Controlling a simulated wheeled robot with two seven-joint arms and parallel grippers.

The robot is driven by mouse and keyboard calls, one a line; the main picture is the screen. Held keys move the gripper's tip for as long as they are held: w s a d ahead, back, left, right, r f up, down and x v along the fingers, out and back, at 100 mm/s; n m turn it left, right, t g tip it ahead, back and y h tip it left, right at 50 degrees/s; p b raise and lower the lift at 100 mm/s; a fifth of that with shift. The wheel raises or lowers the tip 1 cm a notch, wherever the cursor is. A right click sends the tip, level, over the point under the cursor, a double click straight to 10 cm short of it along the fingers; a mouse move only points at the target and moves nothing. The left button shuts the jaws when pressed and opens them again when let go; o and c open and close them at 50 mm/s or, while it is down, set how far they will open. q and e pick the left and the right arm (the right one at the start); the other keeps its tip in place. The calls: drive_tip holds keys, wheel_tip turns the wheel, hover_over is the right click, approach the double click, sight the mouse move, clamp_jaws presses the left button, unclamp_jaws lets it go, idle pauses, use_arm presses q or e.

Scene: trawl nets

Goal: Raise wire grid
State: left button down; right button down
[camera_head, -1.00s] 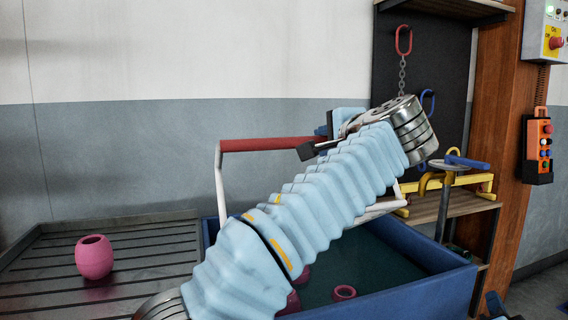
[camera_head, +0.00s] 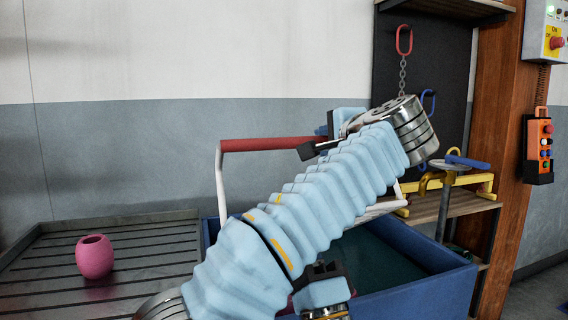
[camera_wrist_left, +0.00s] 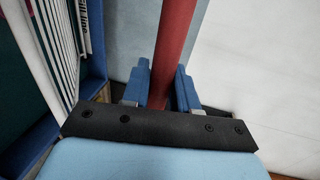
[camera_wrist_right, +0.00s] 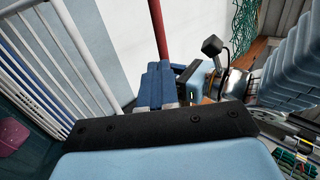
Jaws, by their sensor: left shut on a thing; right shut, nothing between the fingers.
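The wire grid has a white frame (camera_head: 219,185) and a red top bar (camera_head: 265,145), standing up out of the blue tank (camera_head: 425,295). Its white wires (camera_wrist_left: 62,45) show in the left wrist view and also in the right wrist view (camera_wrist_right: 62,75). My left gripper (camera_head: 322,133) is shut on the red bar; its blue fingers lie on both sides of it in the left wrist view (camera_wrist_left: 165,88). My right gripper (camera_head: 318,268) is over the tank, below my left arm, shut and empty. In the right wrist view its closed fingers (camera_wrist_right: 155,85) appear in front of the red bar.
A pink pot (camera_head: 95,257) stands on the slatted table (camera_head: 150,235) at left. Another pink pot (camera_wrist_right: 12,135) shows inside the tank. Behind are a red ring on a chain (camera_head: 403,40), a yellow bracket (camera_head: 472,182) and an orange control pendant (camera_head: 538,150). My left arm hides much of the grid.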

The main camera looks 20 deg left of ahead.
sight(280, 148)
drive_tip(key=x, duration=1.2)
drive_tip(key=shift+w+a+r, duration=0.1)
drive_tip(key=shift+w+r, duration=0.1)
